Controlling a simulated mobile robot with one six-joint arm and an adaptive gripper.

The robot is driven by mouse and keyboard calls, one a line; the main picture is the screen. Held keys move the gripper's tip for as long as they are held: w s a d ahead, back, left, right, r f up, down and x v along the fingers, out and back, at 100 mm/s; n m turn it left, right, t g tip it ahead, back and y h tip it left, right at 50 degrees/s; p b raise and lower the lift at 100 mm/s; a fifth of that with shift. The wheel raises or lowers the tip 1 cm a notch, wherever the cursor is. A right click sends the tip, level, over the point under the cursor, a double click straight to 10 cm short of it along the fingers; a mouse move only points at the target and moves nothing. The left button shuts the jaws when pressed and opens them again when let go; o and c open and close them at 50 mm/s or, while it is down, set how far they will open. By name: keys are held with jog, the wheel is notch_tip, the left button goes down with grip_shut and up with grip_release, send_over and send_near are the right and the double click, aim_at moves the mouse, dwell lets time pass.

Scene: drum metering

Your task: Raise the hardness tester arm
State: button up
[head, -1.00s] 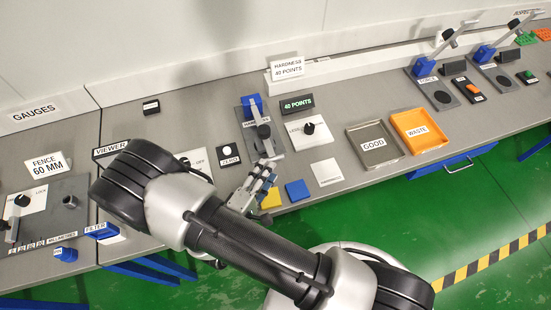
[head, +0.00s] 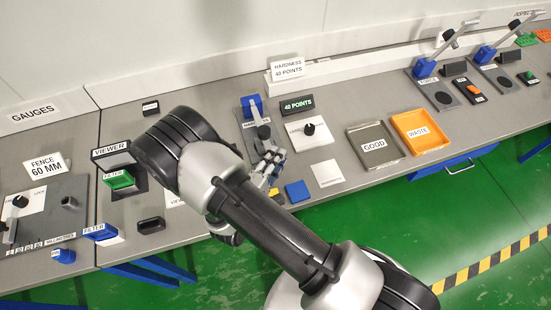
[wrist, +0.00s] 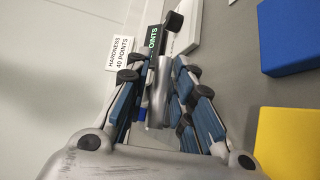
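The hardness tester has a blue block (head: 252,106) at its back and a grey arm (head: 257,115) lowered over its base plate, with a dark knob (head: 263,131). My gripper (head: 268,155) is at the front end of this arm. In the wrist view my gripper (wrist: 160,80) has its fingers apart, one on each side of a silver bar (wrist: 158,95) that looks like the tester arm. I see no clear grip on it. A dark knob (wrist: 173,22) shows beyond the fingertips. My gripper hides the front of the tester.
The display (head: 297,104) reading 40 POINTS and a white panel with a dark knob (head: 309,130) are right of the tester. A blue block (head: 297,191) and a yellow block (wrist: 288,140) lie close by. The GOOD tray (head: 394,154) and orange WASTE tray (head: 436,145) stand further right.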

jog(key=shift+s+f, duration=0.1)
jog(key=shift+f, duration=0.05)
grip_shut()
